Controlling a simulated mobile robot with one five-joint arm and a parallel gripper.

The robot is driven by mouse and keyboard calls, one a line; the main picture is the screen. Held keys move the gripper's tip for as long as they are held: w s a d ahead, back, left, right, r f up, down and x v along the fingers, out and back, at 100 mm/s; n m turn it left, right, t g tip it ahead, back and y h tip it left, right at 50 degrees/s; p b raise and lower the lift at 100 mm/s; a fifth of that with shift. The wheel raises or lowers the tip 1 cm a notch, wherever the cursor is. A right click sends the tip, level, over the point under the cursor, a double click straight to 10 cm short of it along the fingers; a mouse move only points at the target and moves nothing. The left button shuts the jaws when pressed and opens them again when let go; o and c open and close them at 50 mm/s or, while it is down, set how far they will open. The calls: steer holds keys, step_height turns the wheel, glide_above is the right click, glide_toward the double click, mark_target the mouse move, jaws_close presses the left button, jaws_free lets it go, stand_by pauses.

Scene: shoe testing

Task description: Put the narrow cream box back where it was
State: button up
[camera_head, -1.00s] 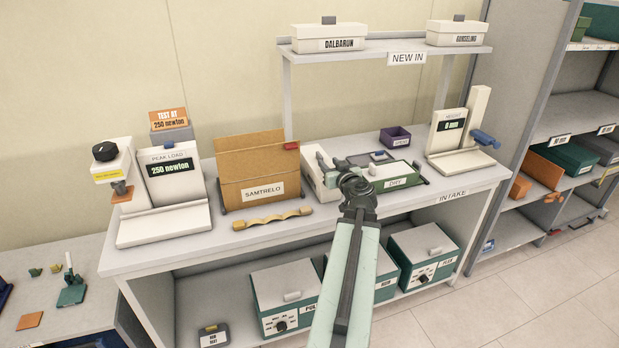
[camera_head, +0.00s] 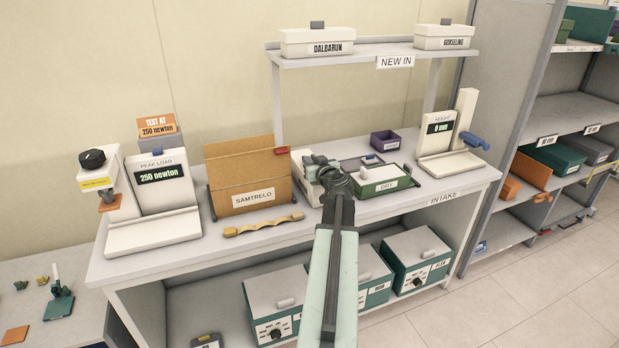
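A pale cream box (camera_head: 304,188) stands on the table between the SAMTRELO folder and the DRY tray; my arm hides part of it, and I cannot tell for sure that it is the narrow one. Two lidded cream boxes stand on the upper shelf: DALBARUN (camera_head: 318,45) at left and GORSELING (camera_head: 443,38) at right. My gripper (camera_head: 318,163) is at the end of my arm, over or just beside the cream box on the table. Its fingers are small and partly hidden, so I cannot see whether they are open or whether they touch the box.
The brown SAMTRELO folder (camera_head: 240,180) and a wavy wooden piece (camera_head: 263,226) are left of my arm. The green DRY tray (camera_head: 384,181) and purple bin (camera_head: 385,140) are right. The peak load gauge (camera_head: 158,200) and height gauge (camera_head: 450,150) flank them. The table's front right is clear.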

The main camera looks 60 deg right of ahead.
jaws_close()
stand_by(0.4)
stand_by(0.9)
step_height(320, 180, up, 10)
steer(key=p, duration=1)
steer(key=shift+r, duration=0.2)
